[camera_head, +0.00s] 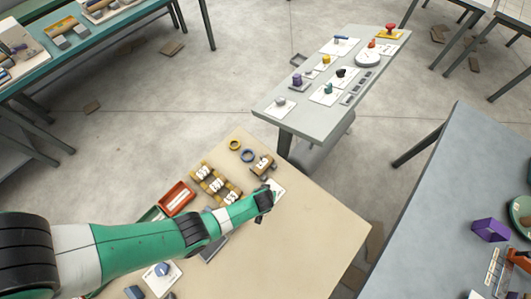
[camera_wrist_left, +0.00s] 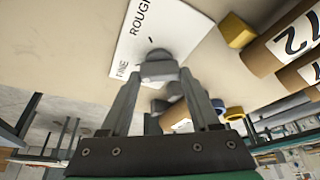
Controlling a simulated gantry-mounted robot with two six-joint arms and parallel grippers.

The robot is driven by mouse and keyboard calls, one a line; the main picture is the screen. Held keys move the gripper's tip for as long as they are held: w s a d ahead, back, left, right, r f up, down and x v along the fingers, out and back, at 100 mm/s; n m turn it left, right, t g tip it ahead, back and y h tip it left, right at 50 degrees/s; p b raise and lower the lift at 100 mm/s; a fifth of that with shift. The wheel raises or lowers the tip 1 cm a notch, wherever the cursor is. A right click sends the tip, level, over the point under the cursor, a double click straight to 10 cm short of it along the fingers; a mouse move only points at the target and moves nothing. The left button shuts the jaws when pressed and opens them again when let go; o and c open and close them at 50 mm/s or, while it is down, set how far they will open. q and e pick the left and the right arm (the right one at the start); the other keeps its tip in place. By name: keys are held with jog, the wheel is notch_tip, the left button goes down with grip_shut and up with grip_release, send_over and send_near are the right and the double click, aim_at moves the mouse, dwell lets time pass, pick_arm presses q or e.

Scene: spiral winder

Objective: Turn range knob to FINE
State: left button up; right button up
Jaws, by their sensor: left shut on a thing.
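The range knob (camera_wrist_left: 158,66) is grey and sits on a white card (camera_wrist_left: 172,28) printed ROUGH and FINE in the left wrist view. FINE is at the card's lower left, ROUGH at its upper middle. A small dark mark lies on the card just beyond the knob. My left gripper (camera_wrist_left: 158,76) is shut on the knob, a finger at each side. In the head view my left gripper (camera_head: 265,208) is at the card (camera_head: 277,187), and hides the knob. Which label the knob points to I cannot tell. My right gripper is not in view.
A wooden rack (camera_head: 216,184) with numbered rolls, a red tray (camera_head: 177,198), a wooden block (camera_head: 263,165), and a yellow ring (camera_head: 235,145) and blue ring (camera_head: 248,156) are on the beige table. The table's right part (camera_head: 310,235) is clear.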

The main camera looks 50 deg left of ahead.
pick_arm(q)
jog(key=shift+d+n+g+y, duration=0.1)
jog(key=shift+n+g+y, duration=0.25)
jog(key=shift+n, duration=0.85)
jog(key=shift+f, duration=0.1)
jog(key=o, duration=1.4)
jog(key=shift+c, duration=0.2)
jog(key=p+v, duration=1.1)
jog(key=p, duration=0.1)
jog(key=shift+r, duration=0.4)
jog(key=shift+w, duration=0.1)
